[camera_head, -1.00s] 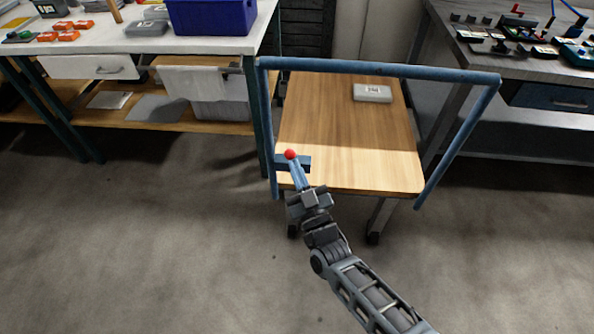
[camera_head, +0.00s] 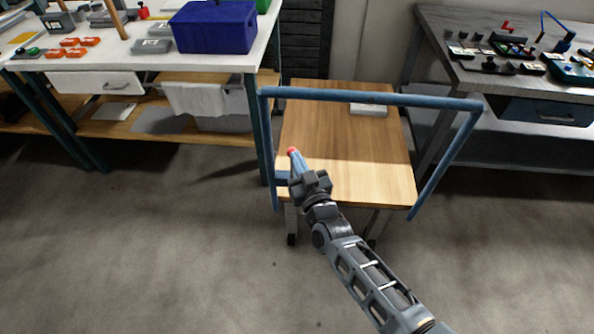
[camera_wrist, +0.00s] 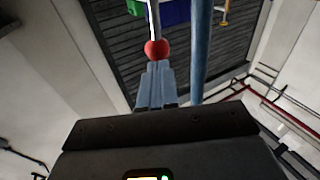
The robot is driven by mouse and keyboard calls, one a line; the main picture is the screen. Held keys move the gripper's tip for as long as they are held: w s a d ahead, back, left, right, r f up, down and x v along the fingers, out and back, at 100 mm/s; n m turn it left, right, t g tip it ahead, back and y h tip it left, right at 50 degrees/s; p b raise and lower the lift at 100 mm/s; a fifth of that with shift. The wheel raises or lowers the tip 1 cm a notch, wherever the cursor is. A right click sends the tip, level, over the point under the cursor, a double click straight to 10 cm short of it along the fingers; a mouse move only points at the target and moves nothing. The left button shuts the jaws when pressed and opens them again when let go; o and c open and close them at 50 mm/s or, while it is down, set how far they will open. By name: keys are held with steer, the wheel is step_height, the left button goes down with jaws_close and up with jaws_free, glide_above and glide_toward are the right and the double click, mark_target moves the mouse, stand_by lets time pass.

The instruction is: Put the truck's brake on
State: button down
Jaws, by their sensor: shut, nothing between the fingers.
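The truck has a wooden deck (camera_head: 350,150) and a blue tube handle frame (camera_head: 372,97) at its near end. A red ball knob (camera_head: 291,151) shows by the frame's left post, above a blue bracket (camera_head: 283,177). My gripper (camera_head: 297,161) is shut and empty, with its blue-grey fingers just behind the knob. In the wrist view the red knob (camera_wrist: 156,48) sits right beyond the shut fingertips (camera_wrist: 156,66), touching or nearly so. A pale rod (camera_wrist: 153,18) runs from the knob, and a blue post (camera_wrist: 198,50) stands to its right.
A white-topped bench (camera_head: 150,63) with a blue box (camera_head: 214,27) stands at left, a dark bench (camera_head: 455,66) at right. A small grey box (camera_head: 369,108) lies on the deck, partly behind the handle bar. The near floor is open.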

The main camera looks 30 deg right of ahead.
steer(key=shift+w+d+r+b, duration=0.1)
steer(key=shift+w+d+b, duration=0.55)
steer(key=shift+w, duration=0.15)
steer(key=shift+w+d+b, duration=0.5)
steer(key=shift+w+b, duration=0.1)
steer(key=shift+w, duration=0.2)
steer(key=shift+w+d, duration=0.1)
